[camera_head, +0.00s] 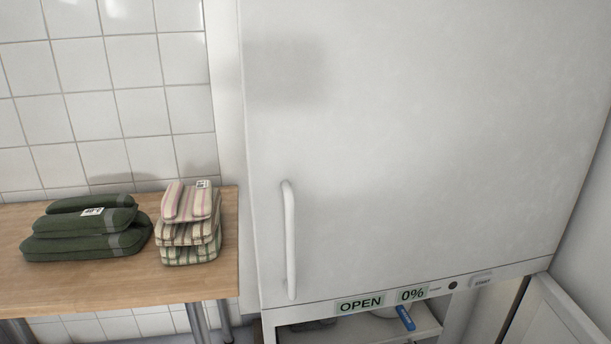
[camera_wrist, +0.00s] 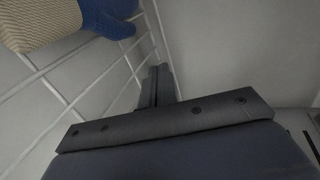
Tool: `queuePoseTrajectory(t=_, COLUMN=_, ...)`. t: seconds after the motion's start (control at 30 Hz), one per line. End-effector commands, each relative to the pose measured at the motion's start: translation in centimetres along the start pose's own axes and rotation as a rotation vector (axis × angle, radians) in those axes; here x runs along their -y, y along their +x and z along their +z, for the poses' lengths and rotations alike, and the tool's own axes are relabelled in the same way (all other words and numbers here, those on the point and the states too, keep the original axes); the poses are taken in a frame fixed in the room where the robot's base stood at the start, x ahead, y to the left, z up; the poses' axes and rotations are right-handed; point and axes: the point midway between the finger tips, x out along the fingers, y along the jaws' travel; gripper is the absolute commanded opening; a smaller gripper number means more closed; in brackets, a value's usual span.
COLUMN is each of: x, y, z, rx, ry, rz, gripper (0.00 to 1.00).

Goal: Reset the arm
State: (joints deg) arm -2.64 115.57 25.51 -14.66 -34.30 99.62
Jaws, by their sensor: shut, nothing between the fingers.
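My gripper (camera_wrist: 157,85) shows in the wrist view, with its dark grey fingers together and nothing between them. It points at a pale grey surface, beside a white wire rack (camera_wrist: 57,90). I cannot tell whether it touches the rack. My arm is not visible in the head view.
A beige and blue item (camera_wrist: 50,22) lies at the rack's top left. In the head view, a wooden table (camera_head: 120,285) bears green folded textiles (camera_head: 85,235) and striped ones (camera_head: 190,225). A white cabinet (camera_head: 420,130) has a vertical handle (camera_head: 289,240); its displays read "OPEN" and "0%".

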Motion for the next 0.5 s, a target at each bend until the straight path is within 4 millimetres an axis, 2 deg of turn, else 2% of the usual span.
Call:
queuePoseTrajectory(t=0.07, x=-0.5, y=0.9, z=0.0, rx=0.000, ry=-0.001, rz=-0.001, gripper=0.00)
queuePoseTrajectory(t=0.5, x=-0.4, y=4.7, z=0.0, rx=0.000, ry=0.000, rz=-0.002, gripper=0.00)
